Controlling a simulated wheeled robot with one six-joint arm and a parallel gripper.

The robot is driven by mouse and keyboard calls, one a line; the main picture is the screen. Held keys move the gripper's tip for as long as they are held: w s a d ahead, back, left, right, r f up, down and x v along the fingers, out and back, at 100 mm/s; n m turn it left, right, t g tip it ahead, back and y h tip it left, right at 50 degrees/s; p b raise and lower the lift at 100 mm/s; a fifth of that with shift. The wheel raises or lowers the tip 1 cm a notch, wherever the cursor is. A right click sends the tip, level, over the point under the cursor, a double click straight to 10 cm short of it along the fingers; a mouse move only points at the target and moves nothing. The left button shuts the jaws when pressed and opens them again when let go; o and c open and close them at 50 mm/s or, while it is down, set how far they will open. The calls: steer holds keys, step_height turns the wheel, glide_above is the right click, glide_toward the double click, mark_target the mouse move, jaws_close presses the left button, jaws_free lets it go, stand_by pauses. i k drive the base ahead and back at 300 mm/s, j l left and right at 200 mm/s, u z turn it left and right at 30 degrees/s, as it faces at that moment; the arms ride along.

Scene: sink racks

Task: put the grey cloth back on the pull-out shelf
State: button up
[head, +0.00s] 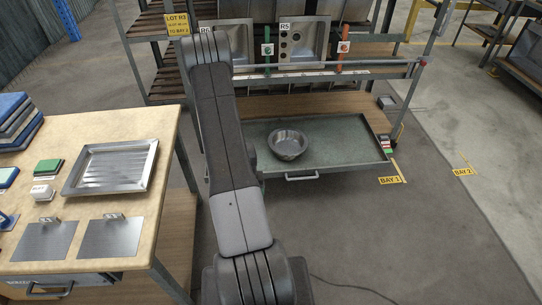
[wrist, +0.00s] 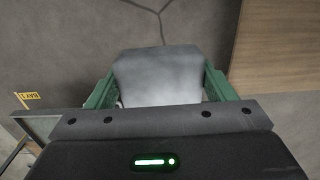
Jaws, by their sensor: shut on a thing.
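The grey cloth (wrist: 160,72) fills the space between the two green fingers of my gripper (wrist: 160,85) in the wrist view. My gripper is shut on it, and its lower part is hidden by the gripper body. In the head view my arm hides the gripper and the cloth. The pull-out shelf (head: 344,150) is drawn out under the rack, with a green surface and a front handle. A metal bowl (head: 288,143) stands on it, left of its middle. The shelf's left end is behind my arm.
A workbench (head: 120,205) on the left holds a metal tray (head: 112,167), two flat plates, pads and blocks. Sinks (head: 303,42) hang on the rack above the shelf. A yellow bay label (head: 390,180) lies by the shelf's right corner.

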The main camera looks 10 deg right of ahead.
mark_target(330, 151)
steer(key=i+l+u, duration=0.15)
steer(key=u, duration=0.25)
steer(key=l+u, duration=0.4)
steer(key=i+l+u, duration=0.1)
steer(key=l+u, duration=0.15)
steer(key=u, duration=0.15)
steer(key=l+u, duration=0.15)
steer(key=l, duration=0.95)
steer(key=l+u, duration=0.15)
steer(key=l, duration=0.95)
steer(key=l+u, duration=0.2)
steer(key=l, duration=0.9)
steer(key=k, duration=0.05)
